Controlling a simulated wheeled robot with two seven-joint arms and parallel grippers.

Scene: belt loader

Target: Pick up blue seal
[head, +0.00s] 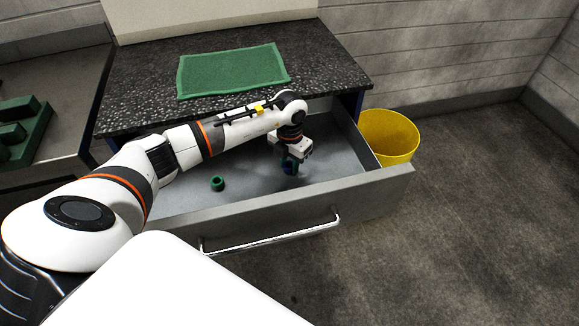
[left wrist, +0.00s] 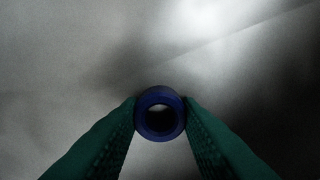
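The blue seal (left wrist: 148,101) is a small dark blue ring in the left wrist view, between the two green fingers of my left gripper (left wrist: 160,115). Both fingers touch its sides, so the gripper is shut on it. In the head view my left gripper (head: 290,168) points down inside the open drawer, toward its right part. The seal shows there only as a dark blue patch at the fingertips. I cannot tell whether it still touches the drawer floor. My right gripper is not in view.
A green ring (head: 217,183) lies in the open grey drawer (head: 360,190). The drawer has a front wall and a bar handle (head: 270,236). A green mat (head: 232,70) lies on the dark speckled worktop (head: 140,75). A yellow bin (head: 388,137) stands right of the drawer.

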